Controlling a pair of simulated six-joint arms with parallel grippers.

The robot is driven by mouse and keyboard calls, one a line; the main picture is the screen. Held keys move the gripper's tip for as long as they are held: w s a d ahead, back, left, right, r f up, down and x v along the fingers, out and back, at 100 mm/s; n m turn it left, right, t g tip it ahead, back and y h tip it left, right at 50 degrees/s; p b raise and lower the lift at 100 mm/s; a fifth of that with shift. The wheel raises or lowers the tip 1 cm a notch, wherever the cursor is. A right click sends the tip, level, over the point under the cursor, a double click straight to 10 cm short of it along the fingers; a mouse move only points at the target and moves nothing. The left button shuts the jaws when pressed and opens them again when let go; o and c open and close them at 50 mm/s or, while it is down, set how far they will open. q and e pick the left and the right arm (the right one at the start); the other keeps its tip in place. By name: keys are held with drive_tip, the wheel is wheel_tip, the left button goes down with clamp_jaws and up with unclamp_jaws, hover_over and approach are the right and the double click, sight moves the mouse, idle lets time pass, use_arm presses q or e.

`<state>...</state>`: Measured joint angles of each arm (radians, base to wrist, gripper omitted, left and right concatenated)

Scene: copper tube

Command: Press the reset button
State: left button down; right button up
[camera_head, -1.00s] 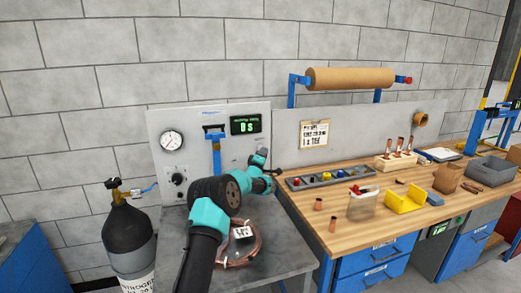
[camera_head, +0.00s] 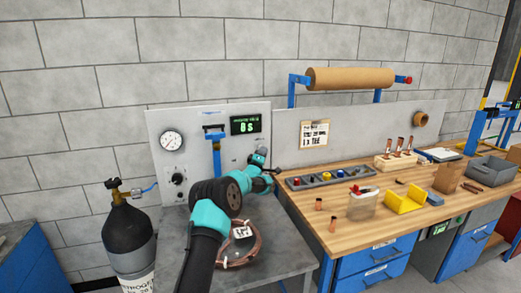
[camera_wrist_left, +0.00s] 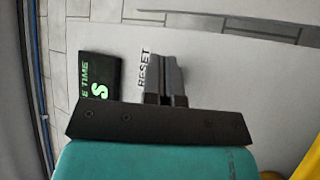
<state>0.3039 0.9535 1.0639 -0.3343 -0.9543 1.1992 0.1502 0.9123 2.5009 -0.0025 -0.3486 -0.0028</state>
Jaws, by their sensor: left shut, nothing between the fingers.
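A grey panel (camera_head: 160,125) carries a dark display (camera_head: 245,124) with green digits reading 0 s. The display also shows in the left wrist view (camera_wrist_left: 98,80). A RESET label (camera_wrist_left: 144,69) is printed on the panel beside my fingers in that view. My left gripper (camera_head: 261,153) is at the panel's right part, below and right of the display. Its fingers (camera_wrist_left: 166,75) are shut and empty, pointing at the panel. The reset button itself is hidden, apparently behind the fingers; I cannot tell whether they touch it. My right gripper is in neither view.
A copper coil (camera_head: 252,258) lies on the grey table under my left arm. A gauge (camera_head: 171,140) and knob (camera_head: 177,179) are on the panel's left. A black gas cylinder (camera_head: 128,235) stands left. The wooden bench (camera_head: 335,216) holds a parts tray and several small items.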

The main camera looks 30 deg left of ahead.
use_arm(q)
drive_tip(key=shift+w+a, duration=0.35)
drive_tip(key=shift+a, duration=0.05)
idle(0.8)
drive_tip(key=shift+s+d, duration=0.65)
drive_tip(key=shift+d, duration=0.05)
idle(0.3)
drive_tip(key=shift+s+d, duration=1.6)
drive_tip(key=shift+d, duration=0.3)
